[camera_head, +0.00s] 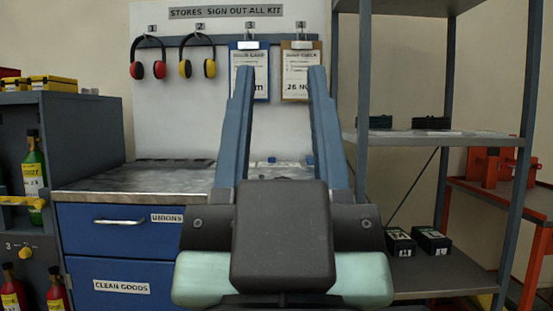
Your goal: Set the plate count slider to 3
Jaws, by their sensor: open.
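My gripper (279,75) is in the middle of the view, pointing away from me, with its two long blue-grey fingers wide apart and nothing held between them. Between the fingers, low on the bench top, is a small light panel (282,170) with small blue parts on it; its lower part is hidden by my gripper. I cannot tell whether it carries the plate count slider, and no scale or number on it is readable.
A bench (135,183) with blue drawers stands left of centre. Behind it, a white board (195,110) holds red and yellow ear defenders and two clipboards. A grey shelf rack (440,137) stands right, a dark cabinet (85,130) left, with bottles and a yellow knob (25,253) marked 3.

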